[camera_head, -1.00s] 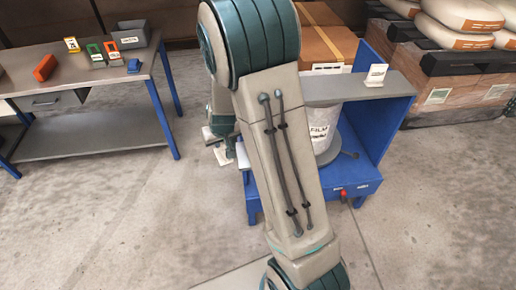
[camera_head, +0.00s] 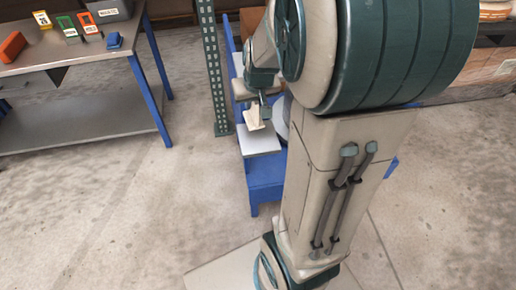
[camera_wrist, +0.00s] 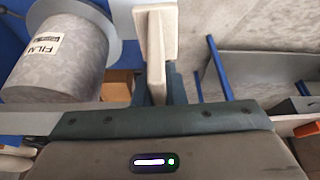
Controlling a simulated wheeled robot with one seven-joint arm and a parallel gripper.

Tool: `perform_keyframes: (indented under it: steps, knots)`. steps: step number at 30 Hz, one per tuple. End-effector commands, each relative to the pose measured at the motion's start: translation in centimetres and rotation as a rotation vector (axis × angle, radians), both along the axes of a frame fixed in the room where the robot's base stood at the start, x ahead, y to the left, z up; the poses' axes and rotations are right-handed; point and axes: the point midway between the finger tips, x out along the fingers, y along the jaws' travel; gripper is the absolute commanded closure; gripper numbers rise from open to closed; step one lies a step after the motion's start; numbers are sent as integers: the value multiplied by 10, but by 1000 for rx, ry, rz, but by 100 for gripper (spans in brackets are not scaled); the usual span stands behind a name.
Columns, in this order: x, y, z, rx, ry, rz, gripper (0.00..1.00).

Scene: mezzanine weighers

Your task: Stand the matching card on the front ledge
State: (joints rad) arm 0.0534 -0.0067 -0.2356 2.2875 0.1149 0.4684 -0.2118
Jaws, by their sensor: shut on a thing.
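My gripper (camera_wrist: 162,88) is shut on a cream card with a foot (camera_wrist: 155,52). In the wrist view the card is seen nearly edge-on, so its printed face is hidden. In the head view the held card (camera_head: 255,116) is at or just above a pale grey ledge (camera_head: 260,141) on the blue stand (camera_head: 265,180); I cannot tell if it touches. My gripper shows there too (camera_head: 262,103), partly behind my arm.
A green perforated post (camera_head: 213,70) stands left of the stand. Floor between them is clear.

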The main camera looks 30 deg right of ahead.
Motion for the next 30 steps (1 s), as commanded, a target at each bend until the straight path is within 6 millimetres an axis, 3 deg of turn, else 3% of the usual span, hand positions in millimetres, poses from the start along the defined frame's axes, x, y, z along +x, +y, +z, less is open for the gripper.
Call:
perform_keyframes:
  steps: [1,6,14,20,30]
  knots:
    - [-13,-9,-13,-1,-7,-22,100]
    - [-49,-29,-18,-3,-2,-73,100]
    - [-75,-41,-21,-6,6,-111,100]
    - [-53,-40,-36,-5,12,-111,100]
    - [8,-37,-72,-6,10,-112,100]
